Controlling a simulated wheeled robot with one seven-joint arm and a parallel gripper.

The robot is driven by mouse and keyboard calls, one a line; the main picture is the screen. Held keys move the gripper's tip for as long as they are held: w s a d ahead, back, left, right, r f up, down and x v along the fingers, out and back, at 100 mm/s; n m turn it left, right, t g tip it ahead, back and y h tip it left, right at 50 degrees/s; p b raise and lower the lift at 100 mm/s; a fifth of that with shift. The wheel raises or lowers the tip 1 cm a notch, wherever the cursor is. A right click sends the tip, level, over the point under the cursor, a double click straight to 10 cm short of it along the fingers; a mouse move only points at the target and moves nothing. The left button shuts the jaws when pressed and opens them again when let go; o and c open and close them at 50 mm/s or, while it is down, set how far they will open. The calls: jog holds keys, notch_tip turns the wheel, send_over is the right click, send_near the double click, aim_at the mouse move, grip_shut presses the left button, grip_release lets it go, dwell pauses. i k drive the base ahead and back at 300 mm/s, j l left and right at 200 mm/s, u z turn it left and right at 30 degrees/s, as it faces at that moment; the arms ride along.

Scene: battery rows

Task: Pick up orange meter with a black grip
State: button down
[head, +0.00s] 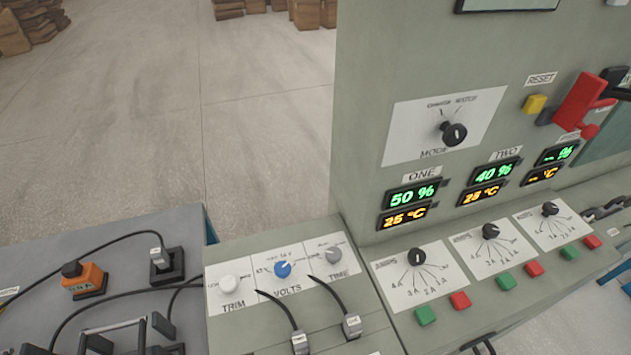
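A black block with a white tag (165,263) stands right of the meter. Dark cables (95,305) run around both. A metal-and-black handle-like frame (115,336) is at the bottom edge. The grey control console (262,247) rises to the right. Open floor (120,130) lies behind.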

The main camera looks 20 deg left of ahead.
aim_at(78, 278)
jog(key=u, duration=1.85)
jog(key=i+j+z, duration=0.3)
jog(key=i+j, duration=0.3)
jog(key=j, duration=0.15)
